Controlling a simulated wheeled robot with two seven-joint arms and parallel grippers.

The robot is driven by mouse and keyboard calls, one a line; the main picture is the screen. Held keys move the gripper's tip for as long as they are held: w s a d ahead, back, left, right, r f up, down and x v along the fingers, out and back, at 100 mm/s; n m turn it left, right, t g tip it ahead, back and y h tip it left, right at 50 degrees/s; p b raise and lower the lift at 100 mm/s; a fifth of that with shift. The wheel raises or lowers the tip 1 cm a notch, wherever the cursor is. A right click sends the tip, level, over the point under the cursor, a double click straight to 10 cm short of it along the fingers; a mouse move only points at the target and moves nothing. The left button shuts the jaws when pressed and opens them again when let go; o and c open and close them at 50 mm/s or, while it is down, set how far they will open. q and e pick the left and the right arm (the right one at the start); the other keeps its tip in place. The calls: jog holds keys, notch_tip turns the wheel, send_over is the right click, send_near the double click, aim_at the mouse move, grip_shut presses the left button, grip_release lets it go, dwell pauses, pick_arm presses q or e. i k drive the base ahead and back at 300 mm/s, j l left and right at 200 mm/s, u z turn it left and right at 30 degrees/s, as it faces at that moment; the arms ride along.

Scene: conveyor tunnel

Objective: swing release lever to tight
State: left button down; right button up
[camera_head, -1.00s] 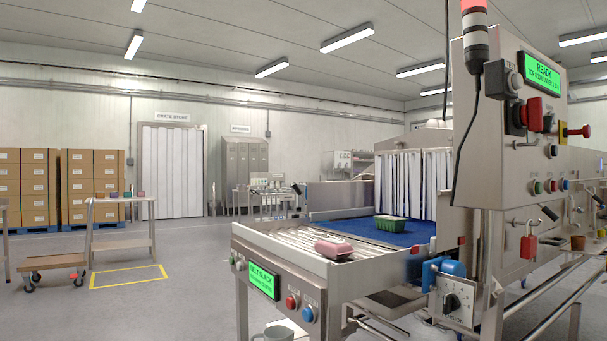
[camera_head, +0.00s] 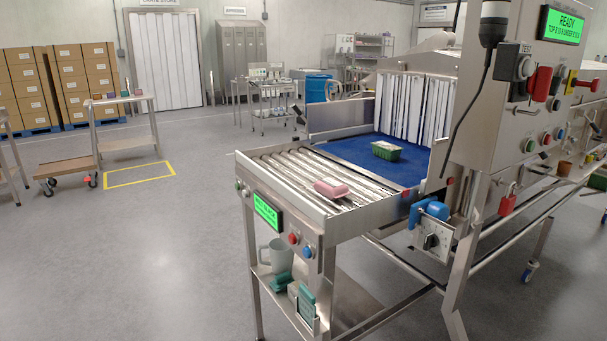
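A blue-handled lever (camera_head: 431,209) sits on the side of the conveyor frame, just above a pale plate with a black dial (camera_head: 432,241). It looks like the release lever, but its label is too small to read. The small green display (camera_head: 267,213) on the roller end is too small to read now; a second earlier it read as belt slack. Neither of my grippers is in view.
A pink tray (camera_head: 331,188) lies on the rollers and a green punnet (camera_head: 386,150) on the blue belt (camera_head: 350,148). Floor at the left front is clear.

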aim_at(295, 107)
jog(key=z, duration=0.35)
jog(key=i+j+z, duration=0.15)
jog(key=j+z, duration=0.3)
jog(key=i+j+z, duration=0.1)
jog(key=j+z, duration=0.2)
jog(key=z, duration=0.2)
jog(key=j+z, duration=0.45)
jog(key=j, duration=2.45)
